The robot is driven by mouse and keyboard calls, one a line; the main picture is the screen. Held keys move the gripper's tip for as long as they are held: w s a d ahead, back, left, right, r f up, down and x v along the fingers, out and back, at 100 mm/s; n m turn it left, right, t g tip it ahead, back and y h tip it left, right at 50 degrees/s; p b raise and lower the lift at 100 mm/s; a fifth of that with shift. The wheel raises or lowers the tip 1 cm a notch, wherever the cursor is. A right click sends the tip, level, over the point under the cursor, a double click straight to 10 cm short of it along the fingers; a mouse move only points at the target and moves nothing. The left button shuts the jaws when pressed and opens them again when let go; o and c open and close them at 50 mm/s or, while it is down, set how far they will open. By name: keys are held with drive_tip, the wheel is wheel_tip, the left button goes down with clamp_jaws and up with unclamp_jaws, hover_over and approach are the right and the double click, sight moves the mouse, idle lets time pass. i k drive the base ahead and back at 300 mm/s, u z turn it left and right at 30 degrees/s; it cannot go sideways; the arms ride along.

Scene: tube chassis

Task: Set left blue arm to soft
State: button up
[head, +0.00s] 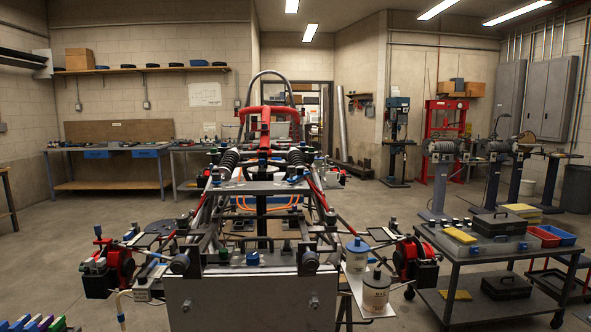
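A tube chassis (264,187) stands in the middle of the room with its front end toward me. A blue knob-like part (253,258) sits at the middle of its front. Small blue parts also show on the left side, near the red left corner assembly (119,264), including one blue piece (128,235). Which blue part is the left blue arm, and how it is set, cannot be told at this size. No soft marking can be read. My gripper does not show in the head view.
A pale panel (250,303) stands across the chassis front. A tool cart (460,275) blocks the right side. Open floor (45,250) lies to the left; coloured items (38,325) show at bottom left.

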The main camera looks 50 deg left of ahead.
sight(300, 174)
drive_tip(key=u, duration=0.5)
drive_tip(key=i, duration=0.65)
drive_tip(key=u, duration=0.75)
